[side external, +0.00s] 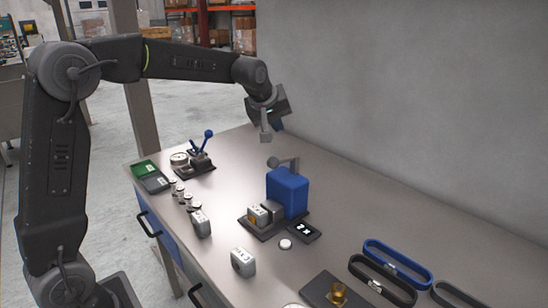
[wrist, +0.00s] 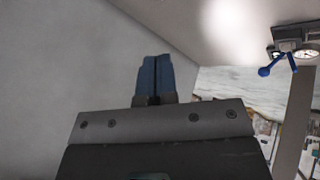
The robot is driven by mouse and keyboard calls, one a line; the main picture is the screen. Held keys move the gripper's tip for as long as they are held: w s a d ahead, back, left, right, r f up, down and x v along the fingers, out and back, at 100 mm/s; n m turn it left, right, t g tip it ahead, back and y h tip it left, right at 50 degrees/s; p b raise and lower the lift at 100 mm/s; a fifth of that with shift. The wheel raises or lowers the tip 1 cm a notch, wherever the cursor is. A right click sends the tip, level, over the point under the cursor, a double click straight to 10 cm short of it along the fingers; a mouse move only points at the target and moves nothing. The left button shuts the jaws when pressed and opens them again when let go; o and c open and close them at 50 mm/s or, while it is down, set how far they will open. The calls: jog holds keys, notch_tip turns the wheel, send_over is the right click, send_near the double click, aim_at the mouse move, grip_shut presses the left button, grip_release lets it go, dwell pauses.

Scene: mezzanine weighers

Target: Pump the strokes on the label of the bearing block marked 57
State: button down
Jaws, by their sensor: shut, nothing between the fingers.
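My gripper (side external: 266,136) hangs above the back of the bench, near the wall, with nothing held. Its blue fingers are pressed together in the wrist view (wrist: 154,78). A pump with a blue lever (side external: 206,140) and a round gauge (side external: 179,158) stands on a dark base to the left, apart from the gripper. The lever also shows at the right of the wrist view (wrist: 277,66). Pale blocks with labels stand on the bench: one (side external: 201,224) at left, one (side external: 243,262) nearer, and one (side external: 258,216) at the blue machine. Their numbers are too small to read.
The blue machine (side external: 288,192) has a grey arm on top and a small display (side external: 303,230) beside it. A green tray (side external: 145,168) and several small cylinders (side external: 181,191) lie at left. Blue (side external: 398,262) and black (side external: 383,281) loops and a brass piece (side external: 338,294) lie front right.

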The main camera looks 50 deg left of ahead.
jog(key=r, duration=0.3)
jog(key=shift+w+r, duration=0.35)
jog(key=shift+w, duration=0.05)
jog(key=shift+f, duration=0.1)
send_over(281, 160)
jog(key=s, duration=0.2)
jog(key=shift+w+a+f, duration=0.1)
jog(key=shift+a+f, duration=0.1)
jog(key=shift+f, duration=1.95)
jog(key=shift+a+f, duration=0.2)
jog(key=shift+f, duration=1.9)
jog(key=shift+f, duration=0.15)
jog(key=shift+f, duration=0.25)
